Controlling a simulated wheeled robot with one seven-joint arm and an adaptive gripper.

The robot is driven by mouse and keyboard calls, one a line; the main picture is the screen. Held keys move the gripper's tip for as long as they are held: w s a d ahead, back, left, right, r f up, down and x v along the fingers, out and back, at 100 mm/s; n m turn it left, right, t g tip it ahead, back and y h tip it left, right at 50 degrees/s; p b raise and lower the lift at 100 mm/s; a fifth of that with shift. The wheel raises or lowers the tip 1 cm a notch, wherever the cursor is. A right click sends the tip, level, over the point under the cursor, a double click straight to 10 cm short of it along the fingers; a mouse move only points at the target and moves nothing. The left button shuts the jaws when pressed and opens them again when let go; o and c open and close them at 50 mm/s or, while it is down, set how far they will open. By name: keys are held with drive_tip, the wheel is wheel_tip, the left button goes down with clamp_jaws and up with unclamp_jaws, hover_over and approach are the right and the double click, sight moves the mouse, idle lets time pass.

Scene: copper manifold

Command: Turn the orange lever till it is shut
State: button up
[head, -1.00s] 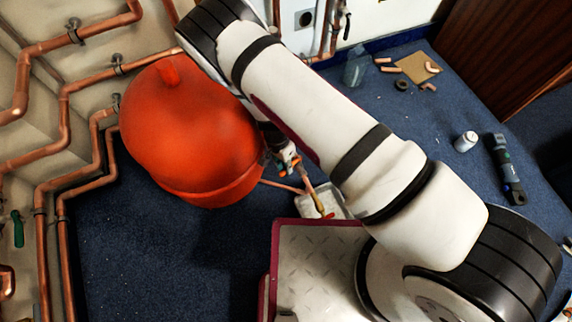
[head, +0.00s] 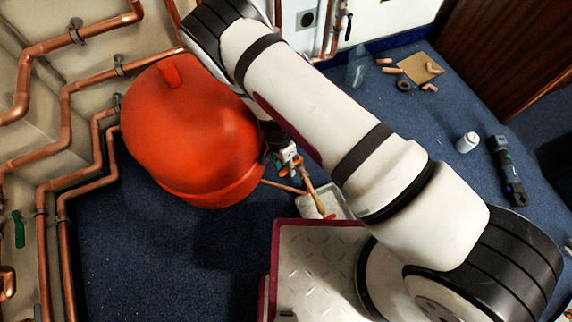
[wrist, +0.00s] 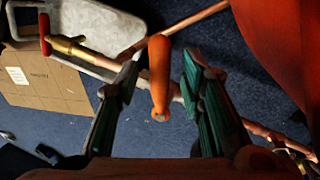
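The orange lever (wrist: 159,75) is in the wrist view, lying between the two fingers of my gripper (wrist: 159,72). The fingers are apart, with a gap showing on each side of the lever. The lever crosses a copper pipe (wrist: 100,58) that carries a brass fitting (wrist: 68,46) with a red end. In the head view, orange parts (head: 291,163) show beside the red tank, and my arm hides much of the gripper there.
The large red tank (head: 190,130) stands close by, and its side also fills the upper right of the wrist view (wrist: 285,40). A grey tray (wrist: 95,35) and a cardboard box (wrist: 45,85) lie beyond the pipe. Copper pipes (head: 62,110) line the left wall.

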wheel_tip(320, 180, up, 12)
drive_tip(key=w+a, duration=0.1)
drive_tip(key=shift+w+a, duration=0.3)
drive_tip(key=shift+f, duration=0.1)
